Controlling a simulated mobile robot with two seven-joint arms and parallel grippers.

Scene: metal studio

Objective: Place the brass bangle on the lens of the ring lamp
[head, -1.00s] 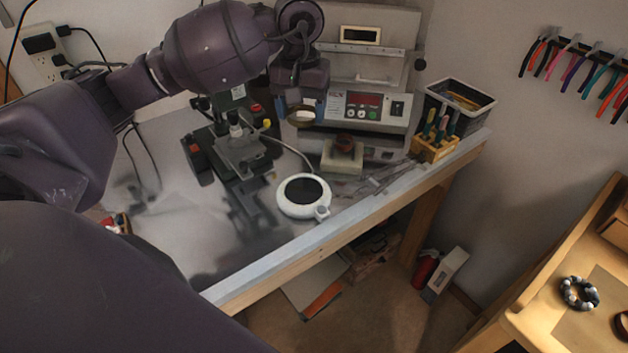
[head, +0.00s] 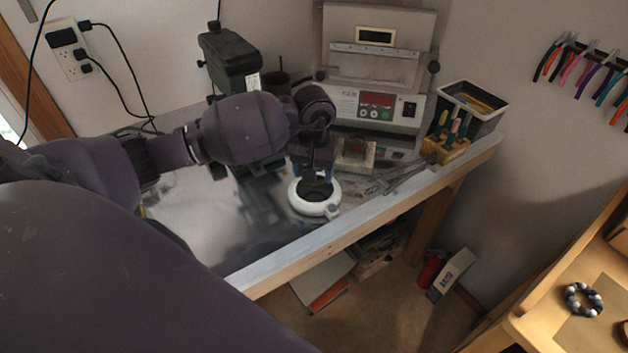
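The ring lamp (head: 300,206) is a white ring with a dark lens, lying on the workbench near its front edge. My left gripper (head: 314,178) points down over the lamp's far side, its bluish fingertips close above the lens. The brass bangle (head: 317,187) appears as a dark, shaded band between these fingertips. It is at or just above the lens; I cannot tell whether it touches. The fingers and shadow hide part of the bangle and lens. My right gripper is not in view.
A small block stand (head: 355,157) is just behind and right of the lamp. Tweezers (head: 392,180), a wooden tool holder (head: 445,150) and a black basket (head: 473,104) are farther right. A control unit (head: 376,108) stands behind. A beaded bracelet (head: 583,299) lies on another table.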

